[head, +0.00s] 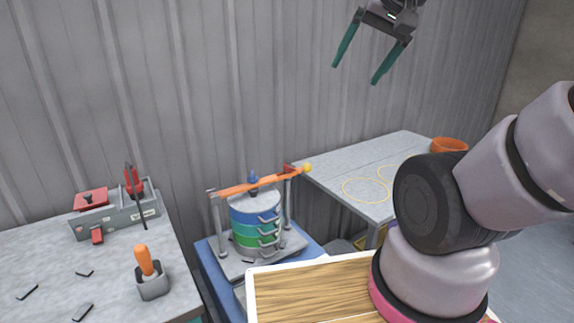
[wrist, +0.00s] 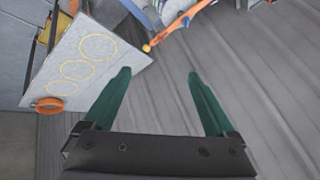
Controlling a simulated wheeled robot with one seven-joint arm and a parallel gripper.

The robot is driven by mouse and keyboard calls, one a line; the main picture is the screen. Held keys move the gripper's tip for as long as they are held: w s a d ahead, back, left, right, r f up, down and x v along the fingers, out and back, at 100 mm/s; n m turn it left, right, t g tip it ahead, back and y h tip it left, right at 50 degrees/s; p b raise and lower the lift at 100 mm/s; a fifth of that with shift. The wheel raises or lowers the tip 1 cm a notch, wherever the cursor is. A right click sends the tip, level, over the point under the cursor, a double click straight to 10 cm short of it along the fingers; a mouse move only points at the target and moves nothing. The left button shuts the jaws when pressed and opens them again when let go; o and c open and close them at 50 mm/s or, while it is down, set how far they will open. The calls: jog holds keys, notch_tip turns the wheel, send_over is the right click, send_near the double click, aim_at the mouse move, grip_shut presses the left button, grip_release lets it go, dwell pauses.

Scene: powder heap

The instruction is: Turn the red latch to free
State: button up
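On the grey box (head: 118,216) at the left bench I see a small red tab (head: 97,235) on its front and a red block (head: 90,199) on top. I cannot tell for sure which red part is the latch. An orange bar (head: 245,184) with a yellow knob (head: 307,168) lies across a stack of blue, green and grey rings (head: 252,222) between posts. The bar (wrist: 174,24) shows at the top of the wrist view. My gripper (head: 355,74) is high against the wall, open and empty, its green fingers (wrist: 158,74) well apart and touching nothing.
A red-handled tool (head: 133,180) stands at the grey box. An orange-handled tool (head: 145,260) sits in a grey cup, near several dark pieces. The right table (head: 345,165) carries yellow rings and an orange bowl (head: 449,145). A wooden board (head: 310,285) is in front.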

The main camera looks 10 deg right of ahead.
jog(key=w+a+f+m+g, duration=0.1)
jog(key=w+m+g, duration=0.15)
jog(key=w, duration=0.85)
jog(key=m+g+h, duration=0.2)
jog(key=m+g, duration=0.2)
jog(key=m, duration=0.3)
send_over(287, 165)
notch_tip(287, 165, down, 25)
jog(key=shift+n, duration=0.25)
notch_tip(287, 165, down, 11)
jog(key=shift+d+f, duration=0.1)
jog(key=shift+f, duration=0.05)
